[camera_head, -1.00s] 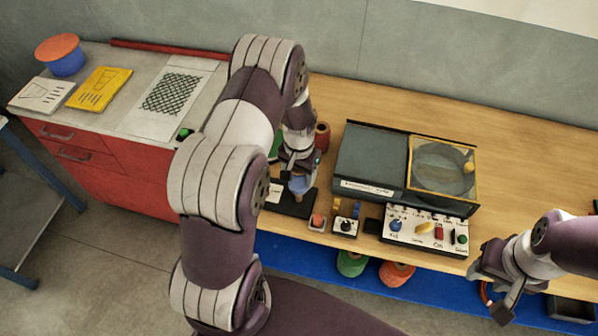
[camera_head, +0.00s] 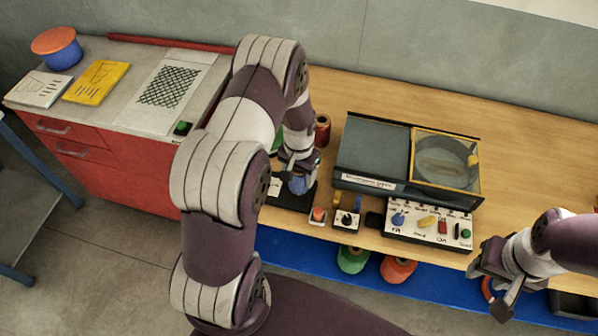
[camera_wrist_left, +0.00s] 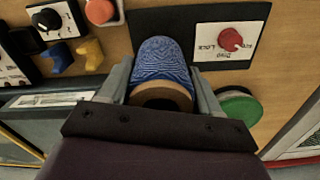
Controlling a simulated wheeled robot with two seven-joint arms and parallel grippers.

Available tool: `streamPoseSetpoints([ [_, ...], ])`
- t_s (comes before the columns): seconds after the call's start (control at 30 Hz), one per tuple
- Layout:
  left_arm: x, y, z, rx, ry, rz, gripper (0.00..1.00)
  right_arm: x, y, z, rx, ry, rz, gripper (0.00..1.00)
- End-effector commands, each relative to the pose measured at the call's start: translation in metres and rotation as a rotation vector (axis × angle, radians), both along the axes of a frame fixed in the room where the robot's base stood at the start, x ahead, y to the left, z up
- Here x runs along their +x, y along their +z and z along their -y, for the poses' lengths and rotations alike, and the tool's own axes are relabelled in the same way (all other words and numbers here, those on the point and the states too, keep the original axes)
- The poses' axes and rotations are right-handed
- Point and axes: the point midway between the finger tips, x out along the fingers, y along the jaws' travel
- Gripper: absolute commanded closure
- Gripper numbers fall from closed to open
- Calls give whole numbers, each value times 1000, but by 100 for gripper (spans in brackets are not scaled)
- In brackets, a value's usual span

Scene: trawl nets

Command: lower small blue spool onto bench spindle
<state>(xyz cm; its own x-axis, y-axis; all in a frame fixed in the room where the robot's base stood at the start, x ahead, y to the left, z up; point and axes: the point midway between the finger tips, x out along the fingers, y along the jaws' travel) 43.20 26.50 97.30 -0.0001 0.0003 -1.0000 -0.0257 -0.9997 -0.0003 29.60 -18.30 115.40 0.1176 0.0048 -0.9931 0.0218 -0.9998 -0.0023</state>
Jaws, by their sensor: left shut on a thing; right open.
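The small blue spool (camera_head: 299,186) is held in my left gripper (camera_head: 299,172), low over the black base plate (camera_head: 291,203) on the bench. In the left wrist view the blue spool (camera_wrist_left: 163,60) sits between the two fingers of the left gripper (camera_wrist_left: 163,92), with its tan core end towards the camera. The black plate (camera_wrist_left: 145,20) lies behind it there. The spindle itself is hidden by the spool, and I cannot tell how far the spool is over it.
A dark machine with a yellow-framed window (camera_head: 375,160) and a control panel (camera_head: 428,224) stand right of the plate. A small knob box (camera_head: 346,221) and red button (camera_head: 318,215) are close by. A dark red spool (camera_head: 322,131) stands behind. Bare wood lies behind the machine.

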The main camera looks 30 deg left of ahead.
Motion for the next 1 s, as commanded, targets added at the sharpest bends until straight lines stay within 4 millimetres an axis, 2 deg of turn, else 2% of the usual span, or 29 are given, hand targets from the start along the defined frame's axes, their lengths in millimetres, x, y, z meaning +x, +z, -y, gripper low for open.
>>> streamPoseSetpoints([
  [0.7,0,-26,0,0,0,1,71,0,-19,0,0,0,0,57],
  [0.97,0,-26,0,0,0,1,71,0,-19,0,0,0,0,57],
  [1.0,0,-26,0,0,0,1,28,0,-19,0,0,0,0,57],
])
